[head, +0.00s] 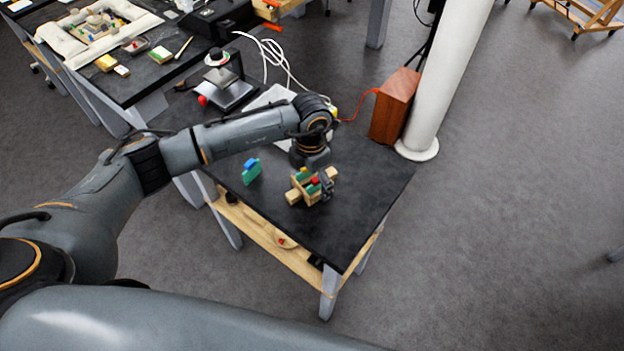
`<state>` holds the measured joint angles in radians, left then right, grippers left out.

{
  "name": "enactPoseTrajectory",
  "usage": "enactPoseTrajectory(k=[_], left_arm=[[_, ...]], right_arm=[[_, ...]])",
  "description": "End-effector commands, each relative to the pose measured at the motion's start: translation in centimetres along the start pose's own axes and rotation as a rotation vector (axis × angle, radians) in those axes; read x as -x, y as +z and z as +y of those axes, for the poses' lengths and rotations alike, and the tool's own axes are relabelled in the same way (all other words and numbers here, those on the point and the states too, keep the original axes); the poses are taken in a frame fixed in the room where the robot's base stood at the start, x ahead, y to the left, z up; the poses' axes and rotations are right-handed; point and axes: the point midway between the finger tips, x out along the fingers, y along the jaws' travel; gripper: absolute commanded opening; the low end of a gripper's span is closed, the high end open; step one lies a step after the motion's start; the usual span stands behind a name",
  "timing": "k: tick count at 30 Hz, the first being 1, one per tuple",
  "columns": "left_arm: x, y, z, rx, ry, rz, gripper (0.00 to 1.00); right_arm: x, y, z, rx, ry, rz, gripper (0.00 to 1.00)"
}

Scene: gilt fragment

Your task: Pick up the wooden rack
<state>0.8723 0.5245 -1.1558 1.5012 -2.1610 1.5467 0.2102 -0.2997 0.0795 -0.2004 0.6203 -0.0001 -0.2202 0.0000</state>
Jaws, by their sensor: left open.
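The wooden rack (294,195) is a small light-wood piece with green, yellow and red parts on or in it. It rests on the dark tabletop (345,225) near the middle of the table. My left gripper (326,187) points down at the rack's right side and is open. Its fingers overlap the rack in the head view, so I cannot tell if they touch it. The gripper hides part of the rack's right end. My right gripper is not in view.
A green and blue block piece (251,171) stands left of the rack. A scale-like device (222,82) and a red ball (202,100) are at the back left. A brown wooden box (394,106) and white column (445,75) stand behind. The tabletop's front right is clear.

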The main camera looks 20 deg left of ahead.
Motion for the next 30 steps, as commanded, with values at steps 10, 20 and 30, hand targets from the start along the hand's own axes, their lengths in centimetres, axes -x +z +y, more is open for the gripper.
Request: enactPoseTrajectory(k=[10, 20, 30], left_arm=[[-0.94, 0.00, -0.02, 0.000, 0.000, -0.001, 0.96], [-0.87, 0.02, 0.00, 0.000, 0.000, -0.001, 0.42], [-0.53, 0.07, 0.04, 0.000, 0.001, -0.003, 0.42]], right_arm=[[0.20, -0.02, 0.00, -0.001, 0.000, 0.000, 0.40], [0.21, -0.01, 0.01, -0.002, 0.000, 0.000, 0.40], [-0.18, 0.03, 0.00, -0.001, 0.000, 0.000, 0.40]])
